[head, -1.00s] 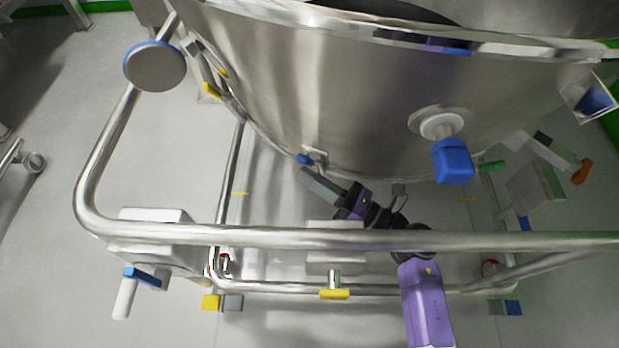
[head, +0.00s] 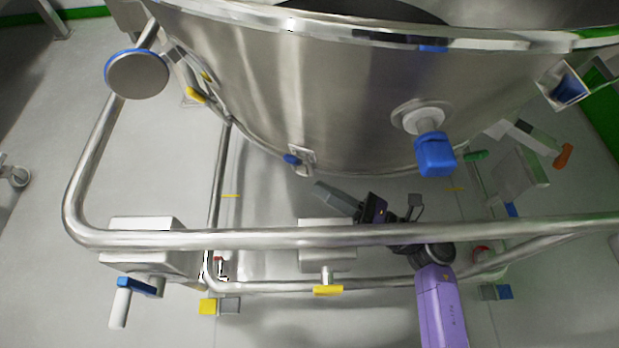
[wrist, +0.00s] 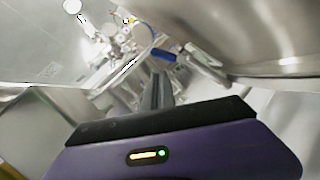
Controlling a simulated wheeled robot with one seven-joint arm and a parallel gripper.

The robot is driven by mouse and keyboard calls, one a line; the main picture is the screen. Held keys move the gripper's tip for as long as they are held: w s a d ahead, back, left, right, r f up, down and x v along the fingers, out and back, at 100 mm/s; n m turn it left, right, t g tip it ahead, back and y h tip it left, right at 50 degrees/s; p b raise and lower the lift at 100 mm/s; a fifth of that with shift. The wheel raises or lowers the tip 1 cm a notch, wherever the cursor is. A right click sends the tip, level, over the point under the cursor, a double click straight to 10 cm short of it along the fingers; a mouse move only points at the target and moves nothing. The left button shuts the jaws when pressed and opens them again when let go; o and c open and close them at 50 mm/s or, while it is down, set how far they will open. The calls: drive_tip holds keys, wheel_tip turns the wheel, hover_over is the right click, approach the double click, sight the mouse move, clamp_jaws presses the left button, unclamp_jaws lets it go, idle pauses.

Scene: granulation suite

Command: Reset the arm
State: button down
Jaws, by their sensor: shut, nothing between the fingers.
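My gripper (head: 326,190) is at the end of my purple and black arm, below the big steel vessel (head: 290,90). Its grey fingers are together with nothing between them. They point left and up in the head view, toward the vessel's lower edge. In the wrist view my gripper (wrist: 158,80) shows its fingers close together in the middle, above the purple wrist housing. Part of my arm is hidden behind the horizontal steel rail (head: 290,237) of the vessel's frame.
A blue-capped fitting (head: 434,155) sticks out of the vessel wall, up and right of my gripper. A box with a blue-handled crank (head: 137,285) hangs on the rail at left. Open floor (head: 40,240) lies left.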

drive_tip(key=shift+s+d+f, duration=0.2)
drive_tip(key=shift+s+d, duration=0.2)
drive_tip(key=shift+d, duration=0.2)
drive_tip(key=s+d+r+n+t+h, duration=0.1)
drive_tip(key=s+d+r+n+h, duration=0.1)
drive_tip(key=s+d+n+h, duration=0.55)
drive_tip(key=s+d+r+n+t+h, duration=0.15)
drive_tip(key=s+n+h, duration=0.25)
drive_tip(key=s+n, duration=0.8)
drive_tip(key=s+d+r+n+t+h, duration=0.2)
drive_tip(key=s+d+r+n+h, duration=0.15)
drive_tip(key=s+n+h, duration=0.6)
wheel_tip(320, 180, up, 24)
drive_tip(key=w+n+y+p, duration=0.1)
drive_tip(key=y+p, duration=0.2)
drive_tip(key=p, duration=2.1)
drive_tip(key=shift+d+r+n+y+p, duration=0.2)
drive_tip(key=shift+d+n+y+p, duration=0.1)
drive_tip(key=shift+d+p, duration=0.05)
drive_tip(key=shift+f+g, duration=0.1)
drive_tip(key=shift+g, duration=0.15)
